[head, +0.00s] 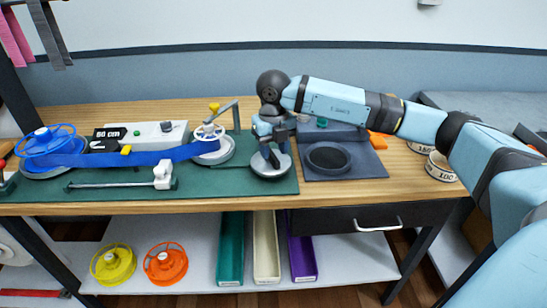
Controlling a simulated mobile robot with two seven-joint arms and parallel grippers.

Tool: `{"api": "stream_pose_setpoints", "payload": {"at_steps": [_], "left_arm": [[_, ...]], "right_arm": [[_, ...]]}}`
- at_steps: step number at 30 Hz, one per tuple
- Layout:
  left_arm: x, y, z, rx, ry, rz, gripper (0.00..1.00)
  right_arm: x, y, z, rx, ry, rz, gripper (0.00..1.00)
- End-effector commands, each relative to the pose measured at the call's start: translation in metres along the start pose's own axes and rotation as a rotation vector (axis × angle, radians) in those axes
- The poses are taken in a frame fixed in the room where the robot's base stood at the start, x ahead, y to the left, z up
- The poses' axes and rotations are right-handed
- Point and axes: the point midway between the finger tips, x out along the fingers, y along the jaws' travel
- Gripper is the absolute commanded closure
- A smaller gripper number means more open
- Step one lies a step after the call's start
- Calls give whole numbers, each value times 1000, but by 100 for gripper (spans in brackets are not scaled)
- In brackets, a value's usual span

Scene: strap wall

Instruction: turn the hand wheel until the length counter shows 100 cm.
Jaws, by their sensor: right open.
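The length counter (110,133) at the left of the green board appears to read 60 cm; the first digit is small and hard to tell. A blue strap (150,155) runs from a blue reel (48,142) at the left to a white spoked wheel (208,133) on a grey disc. Right of it is a grey round piece (271,172), wheel-like, partly hidden by my right gripper (270,156). The gripper is open and points down over this piece; whether it touches cannot be told. My left gripper is not in view.
A dark plate with a round recess (328,158) lies right of the board. White labelled rolls (441,167) stand at the table's right. Below are a drawer (345,219), a yellow reel (113,264), an orange reel (165,263) and coloured trays (231,250).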

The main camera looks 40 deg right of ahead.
Motion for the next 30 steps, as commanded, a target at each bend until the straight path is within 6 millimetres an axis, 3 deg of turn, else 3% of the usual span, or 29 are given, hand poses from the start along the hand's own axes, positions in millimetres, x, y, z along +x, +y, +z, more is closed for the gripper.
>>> {"api": "stream_pose_setpoints", "payload": {"at_steps": [6,16,17,22,30], "left_arm": [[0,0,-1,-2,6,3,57],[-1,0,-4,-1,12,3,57],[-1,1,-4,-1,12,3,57],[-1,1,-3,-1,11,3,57],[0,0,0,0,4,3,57]], "right_arm": [[23,0,0,1,1,0,57],[27,0,0,0,0,1,57],[27,0,0,0,0,1,60],[27,0,0,0,0,1,99],[26,0,0,11,0,1,100]]}}
